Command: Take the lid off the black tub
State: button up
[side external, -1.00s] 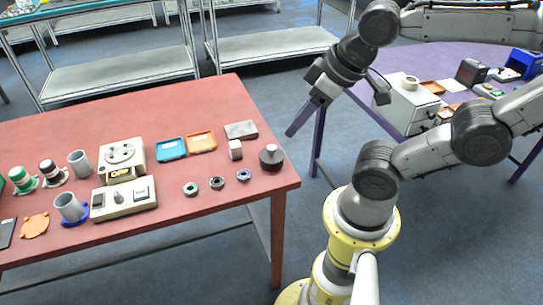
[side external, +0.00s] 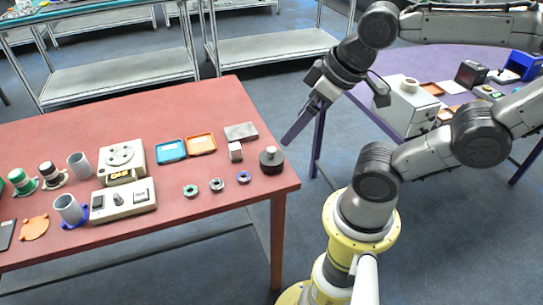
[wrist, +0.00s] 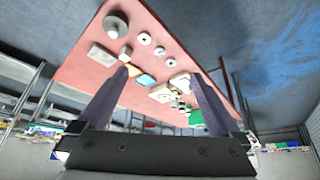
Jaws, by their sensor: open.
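A small black jar with a pale band (side external: 49,173) stands at the left of the red table in the side view. It looks most like the black tub; its lid cannot be made out clearly. A squat dark round piece with a pale knob (side external: 271,162) stands near the table's right corner. It also shows in the wrist view (wrist: 116,27).
The red table (side external: 200,105) also holds a green jar (side external: 21,180), grey cups (side external: 79,163), pale devices (side external: 124,200), blue and orange trays (side external: 171,150), a white block (side external: 235,150) and small rings (side external: 217,184). Its back part is clear. A purple table (side external: 440,62) stands right.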

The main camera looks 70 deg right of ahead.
jog(key=n+g, duration=0.6)
jog(key=n, duration=1.2)
send_over(271, 149)
notch_tip(271, 149, down, 10)
notch_tip(271, 149, down, 13)
jog(key=shift+r, duration=0.1)
